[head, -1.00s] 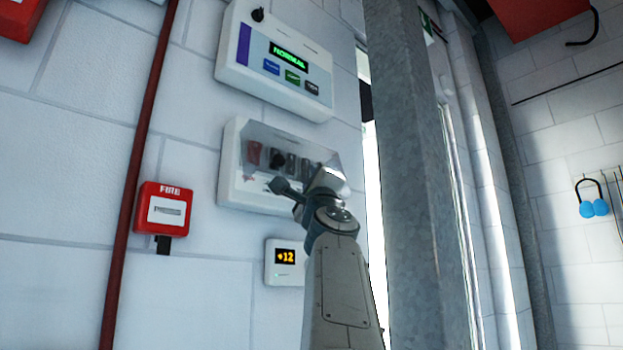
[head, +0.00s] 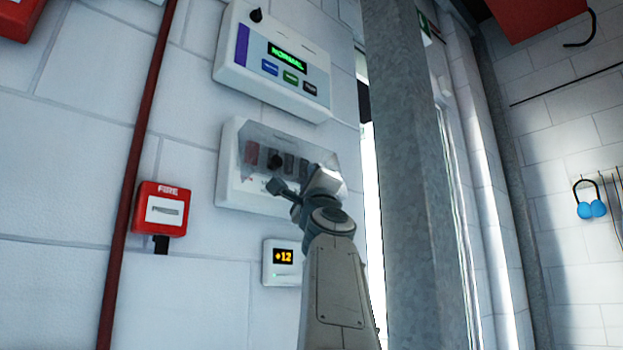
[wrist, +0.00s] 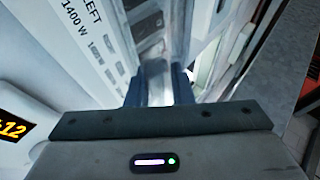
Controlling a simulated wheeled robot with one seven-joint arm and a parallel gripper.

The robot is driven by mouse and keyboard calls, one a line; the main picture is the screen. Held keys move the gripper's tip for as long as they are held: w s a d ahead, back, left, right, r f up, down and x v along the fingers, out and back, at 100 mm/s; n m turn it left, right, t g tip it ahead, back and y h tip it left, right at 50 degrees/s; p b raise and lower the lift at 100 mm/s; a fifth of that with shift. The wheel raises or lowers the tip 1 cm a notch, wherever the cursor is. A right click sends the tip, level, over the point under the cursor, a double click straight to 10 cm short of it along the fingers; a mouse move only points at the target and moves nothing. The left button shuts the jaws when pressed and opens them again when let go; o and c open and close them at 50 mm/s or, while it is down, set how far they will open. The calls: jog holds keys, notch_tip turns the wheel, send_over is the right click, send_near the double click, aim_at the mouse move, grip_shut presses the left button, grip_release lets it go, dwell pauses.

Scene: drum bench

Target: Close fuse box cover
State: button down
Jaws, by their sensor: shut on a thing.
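The fuse box (head: 232,190) is a white wall-mounted box with a row of dark and red switches behind a clear cover (head: 305,145). The cover is tilted out from the box, with its lower edge away from the face. My gripper (head: 298,187) is at the box's lower right, in front of its face. In the wrist view my gripper (wrist: 160,88) is shut on the clear cover's edge between its two dark fingers. The fingertips are partly hidden in the head view.
A control panel showing NORMAL (head: 285,52) is above the box. A small +12 display (head: 283,262) is below it. A red fire call point (head: 161,210) and a red pipe (head: 135,165) are to the left. A grey metal post (head: 415,170) stands close on the right.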

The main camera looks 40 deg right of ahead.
jog(key=shift+w+d+f, duration=0.1)
jog(key=shift+w+f, duration=0.15)
jog(key=shift+w, duration=0.15)
jog(key=c, duration=1.4)
grip_release()
jog(key=shift+w, duration=0.25)
jog(key=shift+c, duration=0.2)
jog(key=s+a+f+b, duration=0.1)
jog(key=a+f+b, duration=0.2)
jog(key=f+b, duration=0.4)
jog(key=s+a+f+b, duration=0.1)
jog(key=a+f+b, duration=0.2)
jog(key=f+b, duration=0.4)
jog(key=shift+s+f+b, duration=0.2)
jog(key=shift+f+b, duration=0.05)
jog(key=shift+b, duration=0.75)
jog(key=shift+a, duration=0.1)
